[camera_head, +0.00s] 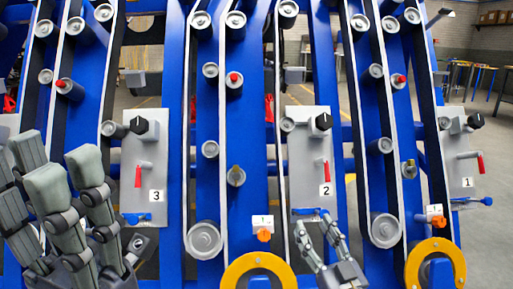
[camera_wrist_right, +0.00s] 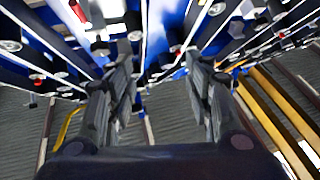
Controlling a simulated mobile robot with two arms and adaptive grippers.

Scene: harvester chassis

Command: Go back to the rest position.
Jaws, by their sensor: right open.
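My right gripper (camera_head: 319,232) is at the lower middle of the head view, in front of the panel marked 2 (camera_head: 309,165), near its blue handle. Its fingers stand apart with nothing between them. In the right wrist view its two dark fingers (camera_wrist_right: 160,85) are spread, with an empty gap. My left gripper (camera_head: 65,180) is large and near at the lower left of the head view, its grey-green finger pads pointing up. I cannot tell how far its fingers are open, and I see nothing held in it.
A blue chassis (camera_head: 252,150) with dark belts and rollers fills the view. The panel marked 3 (camera_head: 146,170) stands left and the panel marked 1 (camera_head: 459,150) right, with knobs and red levers. Yellow rings (camera_head: 260,262) are at the bottom. Open floor (camera_head: 488,235) shows at right.

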